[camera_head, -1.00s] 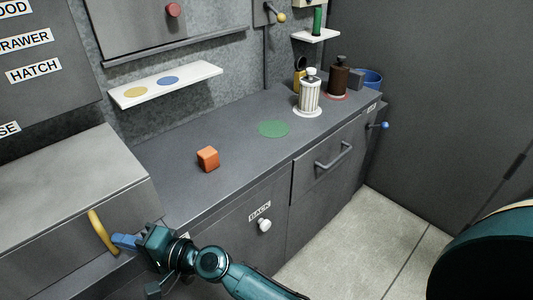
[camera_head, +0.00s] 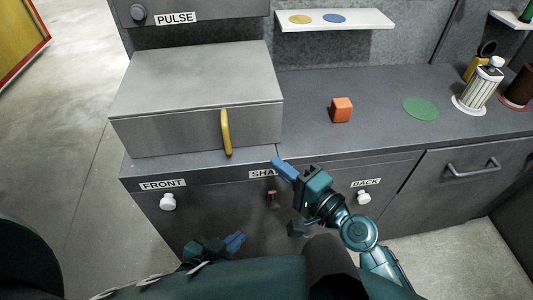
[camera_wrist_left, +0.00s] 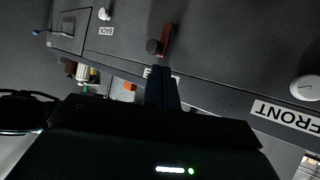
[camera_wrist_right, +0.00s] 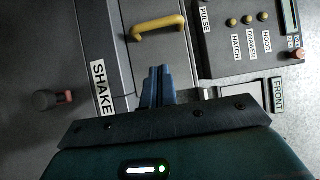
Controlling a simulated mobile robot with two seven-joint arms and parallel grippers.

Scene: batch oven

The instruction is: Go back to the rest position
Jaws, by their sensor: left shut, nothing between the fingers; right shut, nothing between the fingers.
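My right gripper (camera_head: 283,167) is shut and empty, in front of the counter edge, to the right of and below the yellow handle (camera_head: 226,132). Its closed blue fingers also show in the right wrist view (camera_wrist_right: 160,82), apart from the handle. My left gripper (camera_head: 236,240) is shut and empty, low in front of the cabinet between the FRONT and SHAKE labels. In the left wrist view its closed fingers (camera_wrist_left: 161,82) point at the cabinet front, near a red lever with a dark knob (camera_wrist_left: 157,45). Neither gripper visibly touches anything.
The grey metal box (camera_head: 190,85) with the yellow handle is closed on the counter. An orange cube (camera_head: 341,110), a green disc (camera_head: 421,108) and a ribbed white canister (camera_head: 480,88) stand or lie right of it. White knobs (camera_head: 168,202) stick out of the cabinet front.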

